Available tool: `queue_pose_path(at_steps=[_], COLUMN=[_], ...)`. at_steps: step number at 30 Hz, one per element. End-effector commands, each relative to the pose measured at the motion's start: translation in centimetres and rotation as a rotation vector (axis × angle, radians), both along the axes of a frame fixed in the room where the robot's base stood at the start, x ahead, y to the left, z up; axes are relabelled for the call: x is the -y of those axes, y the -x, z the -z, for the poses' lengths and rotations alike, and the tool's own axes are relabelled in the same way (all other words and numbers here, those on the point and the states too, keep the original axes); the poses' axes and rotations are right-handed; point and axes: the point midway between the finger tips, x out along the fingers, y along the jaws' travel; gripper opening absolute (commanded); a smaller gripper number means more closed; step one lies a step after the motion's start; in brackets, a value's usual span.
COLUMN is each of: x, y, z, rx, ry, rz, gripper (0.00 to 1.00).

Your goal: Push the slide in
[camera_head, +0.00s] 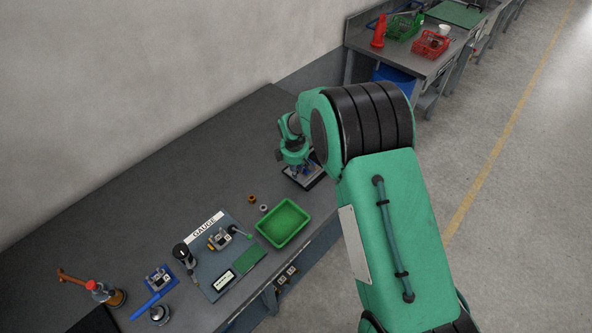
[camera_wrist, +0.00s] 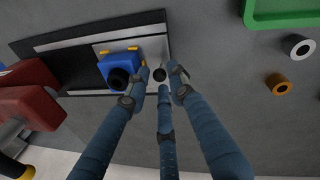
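The slide is a light grey plate (camera_wrist: 105,50) on a dark rail base (camera_wrist: 60,30), seen in the wrist view. A blue block (camera_wrist: 120,62) with a round black top sits on the plate. A small dark round knob (camera_wrist: 159,75) is at the plate's right end. My gripper (camera_wrist: 161,74) has three blue-sleeved fingers. Their tips are apart around the knob, with small gaps showing; I cannot tell whether any tip touches it. In the head view my gripper (camera_head: 294,160) is over the dark-based slide fixture (camera_head: 308,182) and hides much of it.
A green tray (camera_head: 284,223) stands on the bench, with a copper ring (camera_head: 252,199) and a grey ring (camera_head: 263,208) near it. A gauge board (camera_head: 225,275) lies farther left. A dark red block (camera_wrist: 30,102) is left of the slide in the wrist view.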

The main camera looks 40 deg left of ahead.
Motion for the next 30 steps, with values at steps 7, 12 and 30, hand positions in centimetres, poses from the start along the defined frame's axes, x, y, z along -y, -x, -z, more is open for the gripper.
queue_pose_path(at_steps=[7, 12, 30], x=[0.0, 0.0, -0.1], y=[-0.1, -0.1, -4.1], z=[0.3, 0.3, 0.4], rx=[0.000, 0.000, 0.001], ry=[0.000, 0.000, -0.001], rz=[0.000, 0.000, 0.002], gripper=[0.23, 0.17, 0.00])
